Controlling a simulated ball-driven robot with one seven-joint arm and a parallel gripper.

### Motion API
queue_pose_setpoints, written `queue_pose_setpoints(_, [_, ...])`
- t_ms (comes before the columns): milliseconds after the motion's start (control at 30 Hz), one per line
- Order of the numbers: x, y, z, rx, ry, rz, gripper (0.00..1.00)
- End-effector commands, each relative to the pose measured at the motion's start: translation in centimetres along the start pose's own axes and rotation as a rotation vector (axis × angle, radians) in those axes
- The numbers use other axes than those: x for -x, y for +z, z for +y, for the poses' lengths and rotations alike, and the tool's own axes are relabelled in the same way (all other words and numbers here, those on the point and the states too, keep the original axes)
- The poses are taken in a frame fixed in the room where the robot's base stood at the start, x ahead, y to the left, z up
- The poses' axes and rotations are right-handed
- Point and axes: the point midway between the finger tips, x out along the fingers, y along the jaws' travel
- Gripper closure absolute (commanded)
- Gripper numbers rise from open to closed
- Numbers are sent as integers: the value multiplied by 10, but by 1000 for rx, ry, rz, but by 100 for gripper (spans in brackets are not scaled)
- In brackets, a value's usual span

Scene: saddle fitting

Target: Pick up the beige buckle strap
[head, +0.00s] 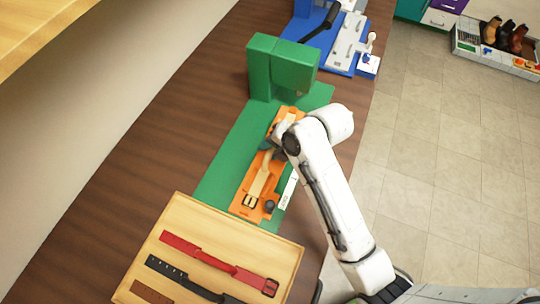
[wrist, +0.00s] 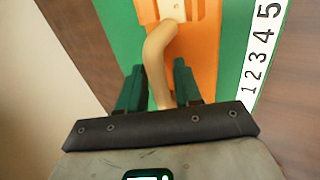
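In the wrist view the strap (wrist: 155,65) bends and runs between the two dark green fingers of my gripper (wrist: 158,84). Narrow gaps show beside the strap, so the fingers look open around it. Whether a fingertip touches it is unclear.
The fixture sits on a green base (head: 226,165) before a green upright machine (head: 283,66). A white number strip (wrist: 262,55) runs alongside. A wooden tray (head: 190,215) with a red strap (head: 215,259) and dark straps stands in front. A blue machine (head: 340,40) stands beyond.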

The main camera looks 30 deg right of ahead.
Motion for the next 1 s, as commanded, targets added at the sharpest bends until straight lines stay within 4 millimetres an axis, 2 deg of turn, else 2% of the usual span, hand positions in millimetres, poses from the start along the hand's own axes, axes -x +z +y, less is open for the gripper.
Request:
queue_pose_setpoints(67, [0, 0, 0, 0, 0, 0, 74])
queue_pose_setpoints(333, [0, 0, 0, 0, 0, 0, 100])
queue_pose_setpoints(767, [2, 0, 1, 0, 0, 0, 100])
queue_pose_setpoints(1000, [22, 1, 16, 5, 5, -2, 100])
